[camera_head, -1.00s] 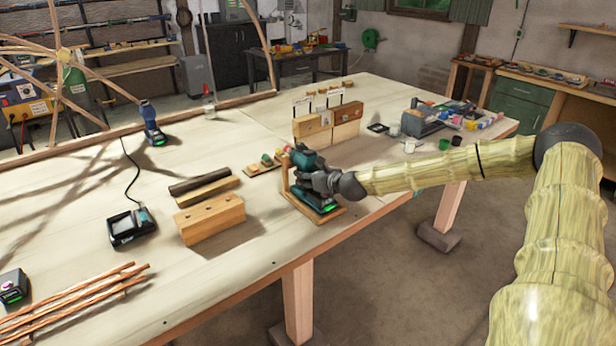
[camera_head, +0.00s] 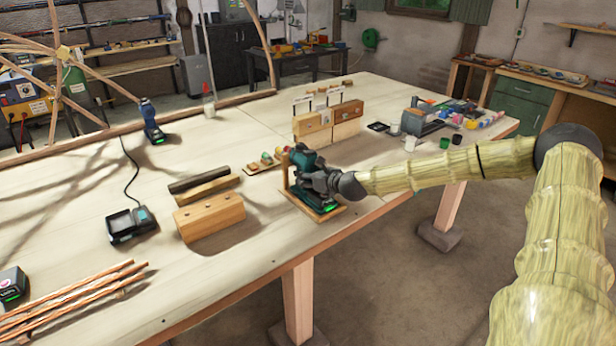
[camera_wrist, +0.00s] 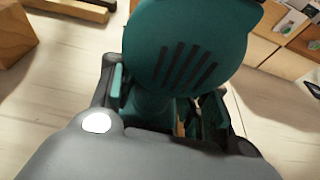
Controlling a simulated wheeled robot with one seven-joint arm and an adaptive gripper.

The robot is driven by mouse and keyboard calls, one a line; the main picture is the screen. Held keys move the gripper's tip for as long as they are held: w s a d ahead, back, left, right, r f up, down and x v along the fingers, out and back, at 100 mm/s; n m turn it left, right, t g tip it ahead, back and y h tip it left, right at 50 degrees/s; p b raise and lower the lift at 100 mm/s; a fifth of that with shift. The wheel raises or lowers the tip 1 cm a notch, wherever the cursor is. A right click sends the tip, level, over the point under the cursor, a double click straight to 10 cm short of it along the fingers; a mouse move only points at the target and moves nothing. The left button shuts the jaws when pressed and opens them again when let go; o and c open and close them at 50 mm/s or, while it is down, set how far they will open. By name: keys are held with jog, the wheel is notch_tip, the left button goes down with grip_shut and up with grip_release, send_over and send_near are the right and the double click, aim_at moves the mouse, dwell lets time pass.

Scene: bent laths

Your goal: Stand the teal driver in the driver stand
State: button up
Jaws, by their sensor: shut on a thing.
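The teal driver (camera_head: 306,159) is upright at the wooden driver stand (camera_head: 339,212) near the table's front right edge. Its base, with a green light, is low at the stand's board; I cannot tell whether it rests fully on it. My gripper (camera_head: 318,180) is shut on the driver from the right side. In the wrist view the driver's teal body (camera_wrist: 190,45) with dark vent slots fills the middle, between my fingers. The driver's foot and most of the stand are hidden there.
A wooden block with holes (camera_head: 209,217) and dark and light bars (camera_head: 205,183) lie to the left. A blue driver (camera_head: 152,122) stands further back, and a charger (camera_head: 131,224) lies at left. Upright wooden blocks (camera_head: 328,122) stand behind the stand. The table front between is clear.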

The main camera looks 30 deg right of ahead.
jog(key=shift+r, duration=0.1)
jog(key=o, duration=1.5)
jog(key=shift+o, duration=0.2)
jog(key=shift+s+f, duration=0.1)
jog(key=shift+f, duration=0.15)
jog(key=shift+r+v, duration=0.2)
jog(key=shift+v, duration=4.35)
jog(key=shift+s+d+r, duration=0.3)
jog(key=shift+s+r, duration=0.05)
jog(key=shift+s, duration=0.3)
jog(key=shift+s+a+r, duration=0.1)
jog(key=shift+s+r, duration=0.05)
jog(key=shift+s, duration=0.4)
